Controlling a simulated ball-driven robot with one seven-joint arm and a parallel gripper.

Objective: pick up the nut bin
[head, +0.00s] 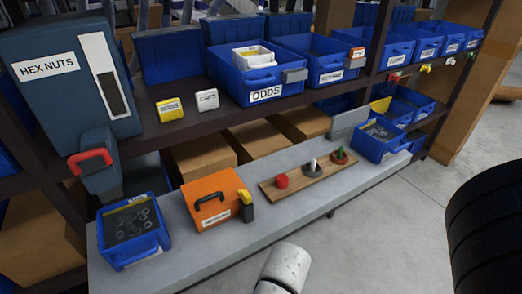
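A blue open bin (133,252) stands at the left end of the grey bench, below a dispenser labelled HEX NUTS (75,77) with a red lever. It holds grey ring-like or nut-like pieces and has a yellow label inside its back edge. A second blue bin (381,155) with similar grey pieces stands at the bench's right end. A white rounded part of my arm shows at the bottom middle, in front of the bench. My gripper is not in view.
The grey bench (185,262) also bears an orange case (213,212) with a black handle and a wooden board (306,182) with small parts. Shelves behind hold blue bins, including one labelled ODDS (265,95). A black tyre-like object (490,230) stands at right. Floor between is clear.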

